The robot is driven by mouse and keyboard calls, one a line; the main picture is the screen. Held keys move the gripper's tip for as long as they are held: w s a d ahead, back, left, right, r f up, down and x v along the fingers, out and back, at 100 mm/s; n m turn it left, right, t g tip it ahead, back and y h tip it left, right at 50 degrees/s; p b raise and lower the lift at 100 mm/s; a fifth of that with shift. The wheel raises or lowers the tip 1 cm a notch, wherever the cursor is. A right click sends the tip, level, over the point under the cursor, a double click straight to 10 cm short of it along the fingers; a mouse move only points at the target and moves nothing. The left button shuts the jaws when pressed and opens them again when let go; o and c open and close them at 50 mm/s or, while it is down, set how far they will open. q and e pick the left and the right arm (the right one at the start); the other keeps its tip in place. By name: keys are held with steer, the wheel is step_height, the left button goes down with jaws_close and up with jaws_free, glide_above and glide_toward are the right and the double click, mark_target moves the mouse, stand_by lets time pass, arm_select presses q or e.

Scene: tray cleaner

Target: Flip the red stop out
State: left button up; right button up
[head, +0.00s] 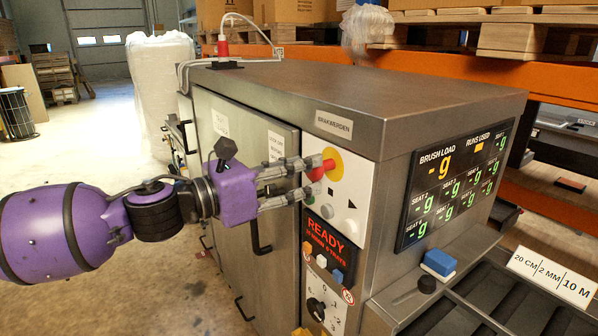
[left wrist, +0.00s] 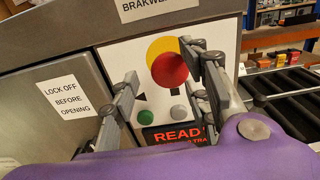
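The red stop (head: 329,164) is a round mushroom button on a yellow disc (head: 335,157), on the white control panel of a grey metal machine. It also shows in the left wrist view (left wrist: 169,70), with the yellow disc (left wrist: 157,46) around its upper left. My left gripper (head: 316,177) is open in front of the panel, and its upper fingers partly cover the red stop. In the left wrist view the fingers (left wrist: 166,66) stand on either side of the red stop. I cannot tell whether they touch it. My right gripper is not in view.
Below the red stop are a green button (left wrist: 139,109), a grey button (left wrist: 179,113) and a lit READY display (head: 327,247). A black selector knob (head: 316,309) sits lower. A blue block (head: 439,262) rests on the ledge at right. The machine door has a handle (head: 258,237).

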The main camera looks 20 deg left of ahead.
arm_select(q)
steer(key=shift+s+d, duration=0.1)
stand_by(0.3)
steer(key=v, duration=1.2)
stand_by(0.3)
stand_by(0.5)
